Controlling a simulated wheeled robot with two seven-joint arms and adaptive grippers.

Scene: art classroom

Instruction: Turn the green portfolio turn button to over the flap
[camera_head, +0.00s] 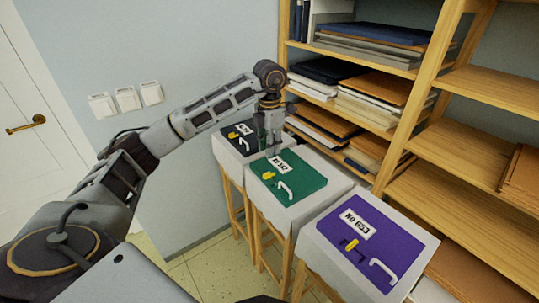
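The green portfolio (305,181) lies on a white-topped stand, in the middle of three. It carries a white label, a white handle (285,190) and a small yellow turn button (268,176) near its left edge. The button is too small to tell exactly which way it points against the flap. My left gripper (273,154) points down at the far edge of the green portfolio, just behind the label and apart from the button. Its fingers look close together, but the gap is unclear. My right gripper is out of view.
A black portfolio (232,141) lies on the stand behind, and a purple portfolio (385,233) on the stand in front. A wooden shelf unit (440,125) with papers and boards stands close on the right. A wall (200,60) is behind, and a door (25,95) is at left.

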